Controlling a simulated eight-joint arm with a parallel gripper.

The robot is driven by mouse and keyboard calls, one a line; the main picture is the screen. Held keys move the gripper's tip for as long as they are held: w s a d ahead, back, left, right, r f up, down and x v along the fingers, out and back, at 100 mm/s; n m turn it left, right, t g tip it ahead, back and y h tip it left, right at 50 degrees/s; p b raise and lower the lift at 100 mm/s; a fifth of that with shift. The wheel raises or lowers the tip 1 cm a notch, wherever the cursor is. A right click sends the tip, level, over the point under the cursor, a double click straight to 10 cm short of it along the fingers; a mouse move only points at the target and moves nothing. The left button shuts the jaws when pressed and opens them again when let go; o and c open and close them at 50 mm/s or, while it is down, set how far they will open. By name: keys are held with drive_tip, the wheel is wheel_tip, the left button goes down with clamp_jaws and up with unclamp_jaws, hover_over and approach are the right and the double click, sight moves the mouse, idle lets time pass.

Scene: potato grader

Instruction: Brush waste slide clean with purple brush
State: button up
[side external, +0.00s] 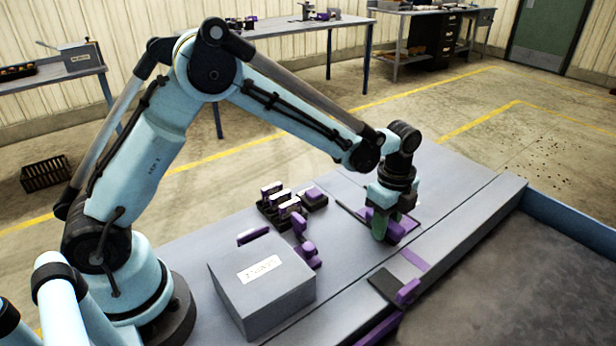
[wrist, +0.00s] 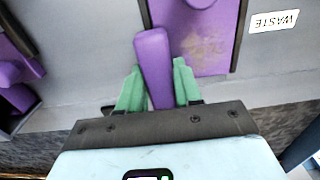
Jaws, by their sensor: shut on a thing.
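My gripper (side external: 388,214) is low over the grey bench, its green fingers on either side of a purple block-like piece, which I take to be the brush (side external: 398,230). In the wrist view, the purple brush (wrist: 153,62) sticks out between the green fingertips (wrist: 157,82), and its bristles are hidden. Just beyond and right of it lies the flat purple waste slide (wrist: 214,42), with brownish dirt on its face and a rounded purple knob at the top edge. The white WASTE label (wrist: 274,22) is beside the slide. I cannot tell whether the brush touches the slide.
A grey labelled box (side external: 262,285) stands on the bench. Behind it, a dark rack (side external: 292,207) holds several purple-and-white items, with loose purple pieces near it. A purple strip (side external: 414,260) and a dark plate (side external: 384,287) lie by the bench edge, beside the dirt-filled bin (side external: 510,290).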

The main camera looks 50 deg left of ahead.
sight(410, 218)
drive_tip(key=shift+w, duration=0.15)
drive_tip(key=shift+w, duration=4.2)
drive_tip(key=shift+s, duration=4.35)
drive_tip(key=shift+w, duration=0.1)
drive_tip(key=shift+w, duration=4.2)
drive_tip(key=shift+s, duration=0.1)
drive_tip(key=shift+s, duration=4.25)
